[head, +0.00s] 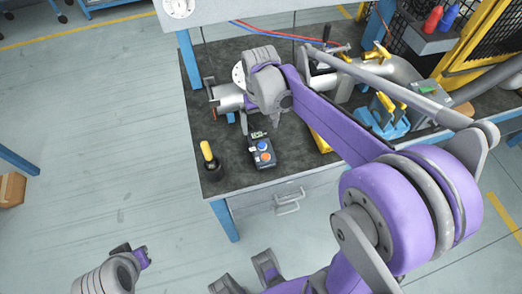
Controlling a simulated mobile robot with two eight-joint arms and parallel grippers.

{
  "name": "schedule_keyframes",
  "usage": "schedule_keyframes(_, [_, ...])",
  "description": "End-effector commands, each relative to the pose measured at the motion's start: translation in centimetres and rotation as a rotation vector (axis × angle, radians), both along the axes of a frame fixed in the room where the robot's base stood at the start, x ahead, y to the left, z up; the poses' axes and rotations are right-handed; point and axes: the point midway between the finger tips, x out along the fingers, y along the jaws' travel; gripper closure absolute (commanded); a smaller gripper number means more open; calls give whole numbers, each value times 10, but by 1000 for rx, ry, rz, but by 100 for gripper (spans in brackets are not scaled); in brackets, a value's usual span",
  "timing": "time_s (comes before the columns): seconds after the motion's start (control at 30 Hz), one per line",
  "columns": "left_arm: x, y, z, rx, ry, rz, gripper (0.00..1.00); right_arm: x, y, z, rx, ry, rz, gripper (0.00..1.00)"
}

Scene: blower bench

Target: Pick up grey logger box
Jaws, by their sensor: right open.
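A dark grey box (263,154) with a blue knob and an orange-red button lies near the front left of the bench top; it looks like the grey logger box. A small greenish patch shows at its back end. My right gripper (262,116) is just behind the box, at the end of my purple arm reaching in from the right. It is open, and its fingers are partly hidden by the wrist. I see no contact with the box. Grey and purple parts of mine (122,266) show at the bottom left; my left gripper's jaws cannot be made out there.
A black-and-yellow tool (208,157) stands left of the box near the bench's left edge. Metal piping (228,97) lies behind, partly covered by my wrist. Blue fixtures (384,118) with yellow clamps stand to the right. The bench top (225,180) is bare at the front left corner.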

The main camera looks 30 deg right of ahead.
Motion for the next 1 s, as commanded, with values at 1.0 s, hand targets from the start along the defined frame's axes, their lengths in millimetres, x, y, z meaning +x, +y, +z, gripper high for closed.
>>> schedule_keyframes(1.0, [-1, 0, -8, 0, 3, 0, 100, 1, 6, -85, -1, -3, 2, 9])
